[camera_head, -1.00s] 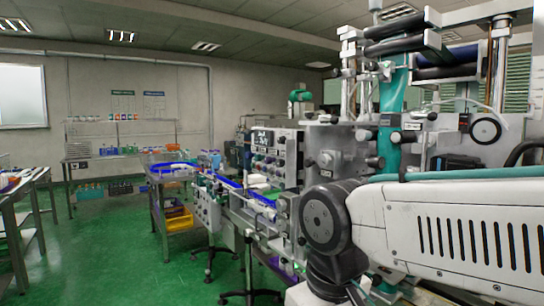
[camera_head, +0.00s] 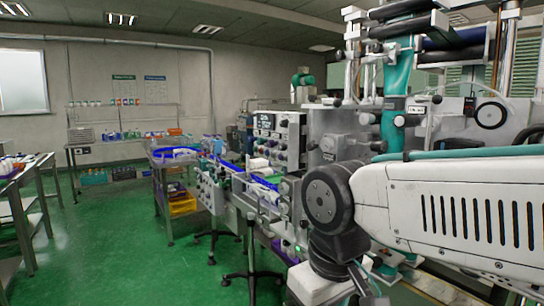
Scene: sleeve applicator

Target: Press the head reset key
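The sleeve applicator machine (camera_head: 327,122) stands in the middle right of the head view. Its upright control panel (camera_head: 277,142) carries a small dark display and several knobs and buttons. I cannot tell at this size which of them is the head reset key. My white arm (camera_head: 455,205) with its dark round joint fills the lower right and hides part of the machine. My gripper is not in view.
A conveyor (camera_head: 235,180) with blue rails runs left from the machine. A cart (camera_head: 163,198) with a yellow bin stands at its far end. Metal tables (camera_head: 28,203) stand at left. Green floor (camera_head: 110,240) between is clear.

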